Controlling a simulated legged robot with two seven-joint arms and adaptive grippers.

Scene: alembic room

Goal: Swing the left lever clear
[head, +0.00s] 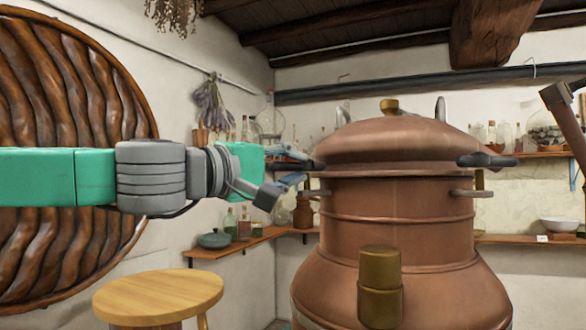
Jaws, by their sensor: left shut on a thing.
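A large copper still (400,230) stands right of centre, its domed lid (390,140) seated on top. The left lever (315,165), a dark handle, sticks out from the lid's left edge. My left gripper (292,168) comes in from the left and is shut on this lever; its fingers hide much of it. A matching dark right lever (487,160) sticks out on the lid's right side. My right gripper is not in view.
A round wooden stool (158,297) stands at lower left. A brass fitting (380,285) juts from the still's front. Wall shelves (235,243) with bottles run behind. A copper pipe (565,120) enters at the right edge.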

